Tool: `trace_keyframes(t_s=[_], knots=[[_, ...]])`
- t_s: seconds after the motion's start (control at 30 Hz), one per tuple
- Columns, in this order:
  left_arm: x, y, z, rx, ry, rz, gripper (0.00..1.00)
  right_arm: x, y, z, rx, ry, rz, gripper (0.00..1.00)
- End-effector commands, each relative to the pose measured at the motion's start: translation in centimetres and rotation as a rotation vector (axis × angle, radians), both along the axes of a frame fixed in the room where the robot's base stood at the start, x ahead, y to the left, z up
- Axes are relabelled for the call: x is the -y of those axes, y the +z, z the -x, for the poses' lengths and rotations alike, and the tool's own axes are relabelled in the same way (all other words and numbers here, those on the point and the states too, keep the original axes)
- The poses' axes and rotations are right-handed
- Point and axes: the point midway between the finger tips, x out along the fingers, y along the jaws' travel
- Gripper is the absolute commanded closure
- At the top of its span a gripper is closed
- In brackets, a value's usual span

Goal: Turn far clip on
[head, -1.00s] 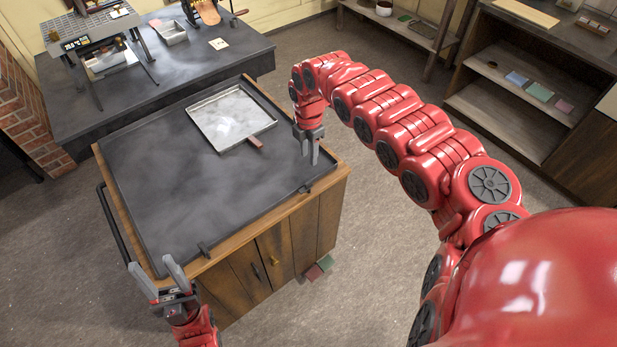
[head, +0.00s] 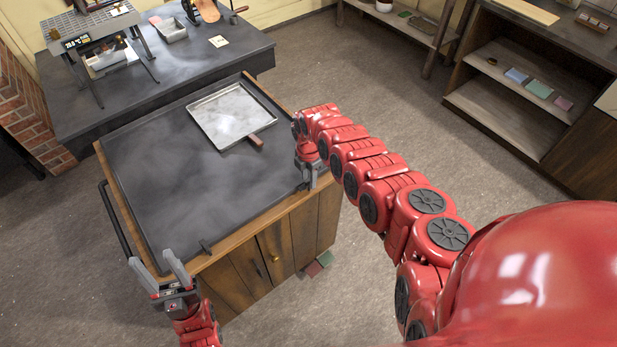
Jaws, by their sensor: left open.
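A wooden cart with a dark tray-like top (head: 190,190) stands in front of me. A small dark clip (head: 206,247) sits on its near edge, towards the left gripper. The far clip is on the same edge further right, and is mostly hidden at my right gripper. My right gripper (head: 309,180) is down at the cart's right corner, close to or touching that clip; its fingers are too small and covered to tell open from shut. My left gripper (head: 155,259) is open and empty at the cart's near left corner.
A shallow metal pan (head: 232,113) with a brown handle lies on the cart top. A dark workbench (head: 180,75) with a metal rack stands behind. Shelves (head: 510,110) stand at the right.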

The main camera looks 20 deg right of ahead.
Motion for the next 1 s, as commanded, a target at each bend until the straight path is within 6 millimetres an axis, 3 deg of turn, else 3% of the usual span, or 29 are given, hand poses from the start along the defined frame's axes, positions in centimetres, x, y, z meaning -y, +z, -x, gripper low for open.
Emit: trace_keyframes(t_s=[0.13, 0.33, 1.0], knots=[[0.00, 0.01, 0.00, 0.000, 0.000, 0.000, 0.50, -0.01, 0.05, -0.02, 0.000, 0.000, 0.000, 0.64], [0.00, 0.00, 0.00, 0.000, 0.000, 0.000, 0.50, -0.01, 0.05, -0.01, 0.000, 0.000, 0.000, 1.00], [0.00, -0.03, 0.00, 0.000, 0.000, 0.000, 0.50, 0.01, 0.09, 0.00, -0.002, -0.088, 0.001, 1.00]])
